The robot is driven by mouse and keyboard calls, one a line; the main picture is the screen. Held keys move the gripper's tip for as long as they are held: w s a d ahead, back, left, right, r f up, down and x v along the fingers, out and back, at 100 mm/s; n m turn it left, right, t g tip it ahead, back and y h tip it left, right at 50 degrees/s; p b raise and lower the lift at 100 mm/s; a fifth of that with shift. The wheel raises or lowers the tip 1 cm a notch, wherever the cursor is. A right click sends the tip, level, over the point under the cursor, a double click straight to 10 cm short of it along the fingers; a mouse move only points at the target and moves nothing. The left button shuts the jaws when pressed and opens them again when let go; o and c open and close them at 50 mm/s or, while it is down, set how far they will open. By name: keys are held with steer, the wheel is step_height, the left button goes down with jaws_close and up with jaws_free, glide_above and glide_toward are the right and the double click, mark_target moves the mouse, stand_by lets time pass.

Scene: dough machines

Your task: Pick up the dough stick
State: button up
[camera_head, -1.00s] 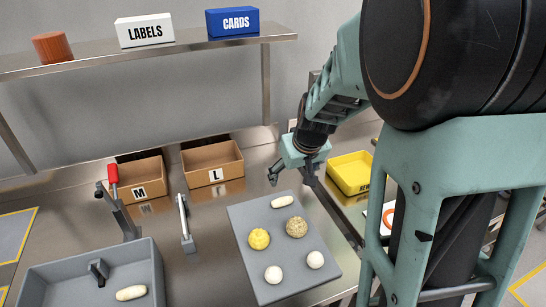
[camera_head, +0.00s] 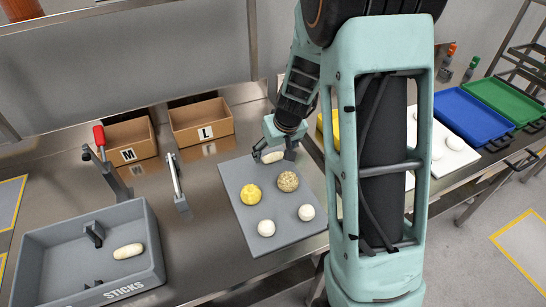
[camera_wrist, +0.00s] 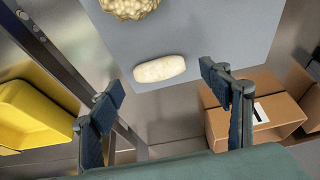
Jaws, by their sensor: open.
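A pale, oblong dough stick (camera_head: 273,157) lies at the far edge of the grey board (camera_head: 238,190). It also shows whole in the wrist view (camera_wrist: 159,69), lying roughly crosswise. My gripper (camera_head: 274,153) is open and is at the dough stick in the head view. In the wrist view my gripper's fingers (camera_wrist: 162,86) are spread to the left and right of the stick, with nothing between them touching it. A second dough stick (camera_head: 128,251) lies in the grey bin marked STICKS (camera_head: 150,285).
A yellow dough ball (camera_head: 251,194), a seeded ball (camera_head: 288,181) and two white balls (camera_head: 266,228) (camera_head: 306,212) share the board. Boxes M (camera_head: 130,140) and L (camera_head: 201,122) stand behind left. A yellow bin (camera_wrist: 35,115) is beside the board.

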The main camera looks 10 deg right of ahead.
steer(key=shift+x, duration=0.95)
steer(key=c, duration=1.2)
steer(key=shift+r, duration=0.2)
